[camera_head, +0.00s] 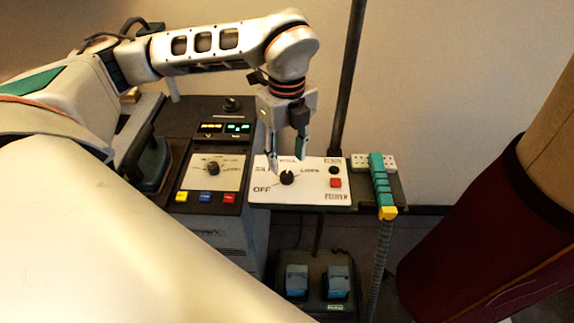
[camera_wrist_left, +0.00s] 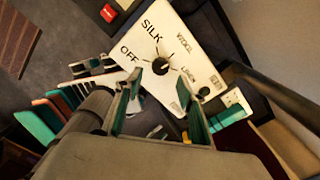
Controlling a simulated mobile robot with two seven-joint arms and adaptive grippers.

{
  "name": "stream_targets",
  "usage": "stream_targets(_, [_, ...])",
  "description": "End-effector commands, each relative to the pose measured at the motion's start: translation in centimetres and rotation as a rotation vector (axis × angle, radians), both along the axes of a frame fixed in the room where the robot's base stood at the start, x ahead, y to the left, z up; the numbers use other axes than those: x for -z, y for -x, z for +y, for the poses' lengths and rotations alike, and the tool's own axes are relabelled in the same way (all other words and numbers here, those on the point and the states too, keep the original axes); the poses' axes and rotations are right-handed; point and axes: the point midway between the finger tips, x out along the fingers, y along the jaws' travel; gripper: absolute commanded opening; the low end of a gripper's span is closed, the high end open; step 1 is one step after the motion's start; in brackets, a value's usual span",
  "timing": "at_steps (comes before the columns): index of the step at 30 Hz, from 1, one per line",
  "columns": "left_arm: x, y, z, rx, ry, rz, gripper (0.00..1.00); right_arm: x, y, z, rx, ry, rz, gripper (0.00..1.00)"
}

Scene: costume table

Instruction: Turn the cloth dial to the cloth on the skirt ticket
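The cloth dial is a black round knob (camera_head: 287,178) on a white panel (camera_head: 315,199) with words printed around it. OFF is readable in the head view; the wrist view also shows SILK and other words too blurred to be sure of. The knob shows in the left wrist view (camera_wrist_left: 160,67) too; its exact setting is hard to tell. My left gripper (camera_head: 287,157) points down over the panel, its fingers apart and empty. In the left wrist view the knob lies just beyond the gap between the fingertips (camera_wrist_left: 162,98). I cannot make out a skirt ticket. My right gripper is not in view.
A red button (camera_head: 335,183) and a small black knob (camera_head: 333,170) sit right of the dial. A dark console (camera_head: 212,176) with another dial stands left. A teal strip (camera_head: 380,180) lies at right, near a dark post (camera_head: 347,90). Blue pedals (camera_head: 297,280) are below.

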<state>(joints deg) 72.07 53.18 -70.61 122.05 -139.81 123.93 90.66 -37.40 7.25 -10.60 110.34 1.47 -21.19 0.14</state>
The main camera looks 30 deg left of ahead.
Motion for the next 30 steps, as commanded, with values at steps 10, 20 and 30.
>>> stream_targets(10, [4.7,0.0,0.0,0.0,0.0,0.003,0.39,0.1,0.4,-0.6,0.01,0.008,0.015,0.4])
stream_targets(20, [5.4,0.0,0.0,0.002,0.0,-0.001,0.39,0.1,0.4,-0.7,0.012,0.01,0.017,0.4])
stream_targets(30, [5.3,0.0,0.0,0.002,0.0,0.0,0.01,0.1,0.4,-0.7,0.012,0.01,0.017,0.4])
